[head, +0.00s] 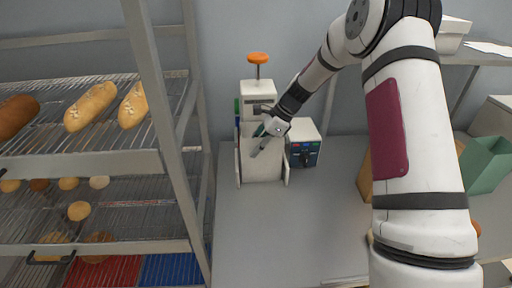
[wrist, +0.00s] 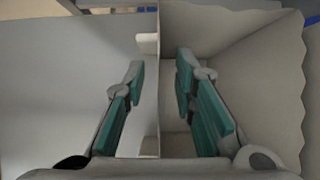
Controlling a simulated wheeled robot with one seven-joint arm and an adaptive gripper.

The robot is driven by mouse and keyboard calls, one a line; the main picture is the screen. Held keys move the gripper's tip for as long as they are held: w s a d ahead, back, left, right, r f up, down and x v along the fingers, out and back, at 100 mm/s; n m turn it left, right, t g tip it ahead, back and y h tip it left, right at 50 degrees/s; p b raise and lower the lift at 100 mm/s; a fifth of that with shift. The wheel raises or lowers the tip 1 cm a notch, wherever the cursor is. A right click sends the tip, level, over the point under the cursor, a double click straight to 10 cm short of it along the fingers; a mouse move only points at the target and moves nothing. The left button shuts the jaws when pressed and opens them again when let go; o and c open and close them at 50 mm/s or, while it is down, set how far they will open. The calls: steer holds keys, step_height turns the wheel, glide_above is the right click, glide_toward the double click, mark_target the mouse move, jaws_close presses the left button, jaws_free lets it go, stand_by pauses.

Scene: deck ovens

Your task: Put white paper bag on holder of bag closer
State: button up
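The bag closer (head: 258,92) is a white upright machine with an orange knob, at the back of the counter. Below its head, the white paper bag (head: 262,172) stands upright between two pale side pieces of the holder (head: 238,168). In the wrist view the bag (wrist: 235,65) is open, with a zigzag rim, and looks empty. My gripper (head: 264,140) is at the bag's top. In the wrist view its teal-padded fingers (wrist: 160,70) are apart, one on each side of a bag wall, with gaps beside that wall.
A small box with a dark blue control panel (head: 304,153) stands right of the bag. A metal rack (head: 90,165) with bread rolls is at the left. The counter (head: 275,235) in front is clear.

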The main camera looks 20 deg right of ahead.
steer(key=b+v, duration=0.2)
steer(key=v, duration=1)
steer(key=s+a+r+n+h, duration=0.2)
steer(key=s+a+r+n, duration=0.2)
steer(key=s+r+n, duration=0.35)
steer(key=s+a+r+n+t+h, duration=0.1)
steer(key=s+n, duration=0.5)
steer(key=s, duration=0.7)
steer(key=s+a+r+n+t+h, duration=0.1)
steer(key=s+r+n+t+h, duration=0.1)
steer(key=s+n, duration=0.5)
steer(key=s+t+h, duration=0.1)
steer(key=s, duration=0.5)
steer(key=shift+s+r, duration=0.15)
steer(key=shift+r, duration=0.25)
